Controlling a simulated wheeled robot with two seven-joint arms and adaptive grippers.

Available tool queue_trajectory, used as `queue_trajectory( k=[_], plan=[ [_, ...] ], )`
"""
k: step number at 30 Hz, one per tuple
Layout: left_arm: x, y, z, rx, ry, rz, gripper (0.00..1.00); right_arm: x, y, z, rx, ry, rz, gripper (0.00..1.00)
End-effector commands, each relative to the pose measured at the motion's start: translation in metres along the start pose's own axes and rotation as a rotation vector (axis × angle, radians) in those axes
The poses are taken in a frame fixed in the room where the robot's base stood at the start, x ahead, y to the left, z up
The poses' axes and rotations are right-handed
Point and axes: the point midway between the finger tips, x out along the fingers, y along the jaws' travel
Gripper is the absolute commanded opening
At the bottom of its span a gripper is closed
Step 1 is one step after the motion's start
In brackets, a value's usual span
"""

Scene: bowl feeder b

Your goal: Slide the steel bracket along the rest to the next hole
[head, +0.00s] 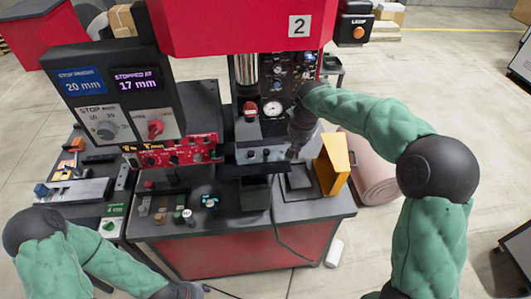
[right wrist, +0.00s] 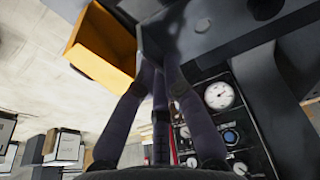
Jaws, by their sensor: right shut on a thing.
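The steel bracket (head: 262,154) is a long grey bar lying across the dark rest (head: 256,170), below the red press. My right gripper (head: 293,153) is at the bracket's right end and is shut on it; the fingertips are small and dark in the head view. In the right wrist view, my right gripper's fingers (right wrist: 160,78) reach up to the grey bracket (right wrist: 212,28), where blurred round spots show. Which hole is under the press is hidden. My left gripper (head: 187,291) is low at the bottom edge, away from the bracket, its fingers unclear.
A yellow bin (head: 334,165) stands close right of my right gripper; it also shows in the wrist view (right wrist: 102,45). A red control panel (head: 170,152) is left of the bracket. A display (head: 135,80) reads 17 mm. Small blocks sit on the table's front left.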

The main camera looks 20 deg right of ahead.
Motion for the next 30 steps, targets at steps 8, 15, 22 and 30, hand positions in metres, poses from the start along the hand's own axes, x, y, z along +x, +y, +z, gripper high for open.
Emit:
queue_trajectory(
  k=[8,15,22,30],
  plan=[
    [0.0,0.0,0.0,0.0,0.0,0.0,0.4,0.001,-0.008,0.0,-0.002,-0.002,-0.001,0.0],
    [0.0,0.0,0.0,0.0,0.0,0.0,0.4,0.001,-0.014,0.001,-0.002,-0.002,-0.001,0.0],
    [0.0,0.0,0.0,0.0,0.0,0.0,0.4,0.001,-0.02,0.001,-0.002,-0.002,-0.001,0.0],
    [-0.001,0.0,0.0,0.0,0.0,0.0,0.4,0.001,-0.027,0.001,-0.002,-0.002,-0.001,0.0]
  ],
)
